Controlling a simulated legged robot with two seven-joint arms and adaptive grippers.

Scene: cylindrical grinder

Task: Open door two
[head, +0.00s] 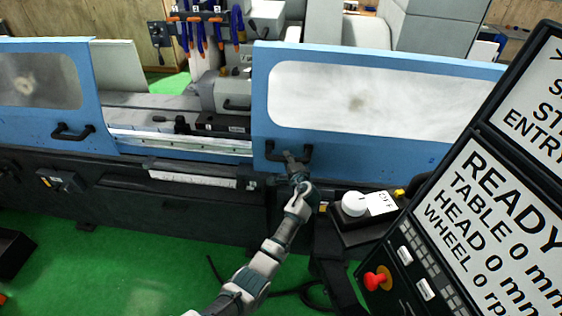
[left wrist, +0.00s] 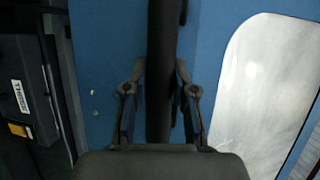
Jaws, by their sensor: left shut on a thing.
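Two blue sliding doors front the grinder in the head view. The right door (head: 400,152) has a wide pale window and a black handle (head: 308,154) near its left edge. The left door (head: 85,132) has its own black handle (head: 73,133). A gap between the doors shows the machine inside. My left gripper (head: 293,160) is at the right door's handle. In the left wrist view its fingers (left wrist: 160,100) stand on both sides of the dark handle bar (left wrist: 162,40), shut on it. My right gripper is out of view. Which door is door two cannot be told.
A control panel (head: 490,215) with a READY screen and a red button (head: 378,279) stands close at the right. A small box with a white knob (head: 355,204) sits beside my left arm. Green floor (head: 110,265) is open at the lower left.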

